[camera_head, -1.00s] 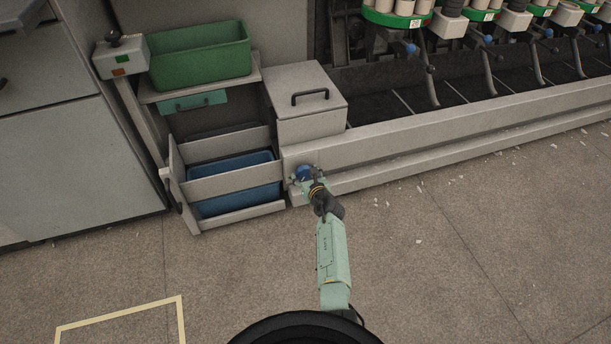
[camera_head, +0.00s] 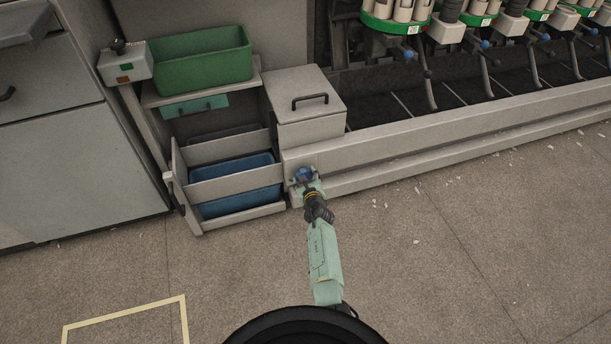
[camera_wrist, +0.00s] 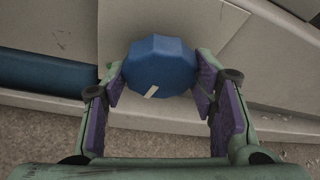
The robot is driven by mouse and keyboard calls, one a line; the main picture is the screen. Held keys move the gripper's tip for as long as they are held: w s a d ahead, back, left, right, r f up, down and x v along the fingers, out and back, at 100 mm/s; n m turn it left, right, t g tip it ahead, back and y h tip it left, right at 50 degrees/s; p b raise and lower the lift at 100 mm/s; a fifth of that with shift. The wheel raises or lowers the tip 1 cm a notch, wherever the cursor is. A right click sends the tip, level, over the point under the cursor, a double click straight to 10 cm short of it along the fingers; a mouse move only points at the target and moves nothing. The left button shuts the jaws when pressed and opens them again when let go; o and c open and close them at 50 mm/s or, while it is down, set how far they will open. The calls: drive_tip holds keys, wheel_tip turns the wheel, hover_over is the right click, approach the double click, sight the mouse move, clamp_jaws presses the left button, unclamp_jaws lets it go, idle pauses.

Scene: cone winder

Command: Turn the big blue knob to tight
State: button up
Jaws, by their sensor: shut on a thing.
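The big blue knob (camera_wrist: 160,66) is faceted and sits on a pale plate at the left end of the machine's low front beam. It bears a short white mark near its lower edge in the wrist view. In the head view the knob (camera_head: 304,174) shows just beyond my gripper (camera_head: 307,181). My gripper (camera_wrist: 158,82) is shut on the knob, with a purple-padded finger at its left and right sides. Any tight marking is too small to see.
A blue bin (camera_head: 238,186) sits in an open-sided grey frame left of the knob. A lidded grey box (camera_head: 304,104) stands above it. A green tray (camera_head: 202,60) rests on a shelf at upper left. The floor (camera_head: 430,260) at right is clear apart from small scraps.

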drive_tip(key=shift+r, duration=0.1)
drive_tip(key=o, duration=1.1)
